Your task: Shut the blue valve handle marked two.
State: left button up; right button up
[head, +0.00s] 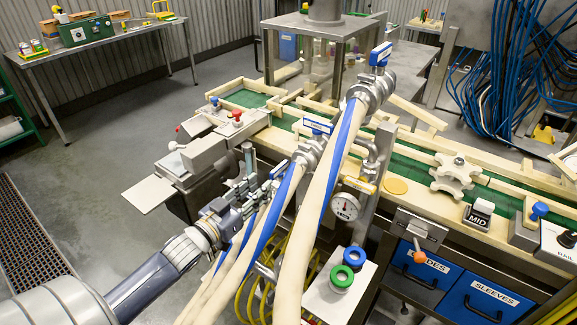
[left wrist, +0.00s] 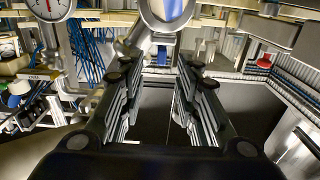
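Blue valve handles sit on the steel pipework in the head view. One (head: 380,54) is at the top of the upper valve, and another with a pale label plate (head: 318,125) is on the middle valve. A third blue piece (head: 278,171) is beside my left gripper, partly hidden by it and the hoses. The handle numbers are too small to read. My left gripper (head: 244,182) is left of the hoses, its fingers pointing up and back. In the left wrist view my left gripper (left wrist: 160,85) is open, with nothing between its fingers. My right gripper is not in view.
Thick beige hoses (head: 292,240) with blue stripes rise close to my left gripper. A pressure gauge (head: 345,207) and green and blue rings (head: 348,266) stand to the right. A wood-railed conveyor (head: 410,160) lies behind. Open floor (head: 100,170) is at left.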

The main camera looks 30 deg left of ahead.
aim_at(271, 176)
pick_arm(q)
jog(key=w, duration=0.2)
jog(key=w+p, duration=0.1)
jog(key=w, duration=0.5)
jog(key=shift+w+d+p, duration=0.25)
jog(key=shift+p, duration=0.15)
jog(key=shift+w+d, duration=0.1)
jog(key=shift+w, duration=0.75)
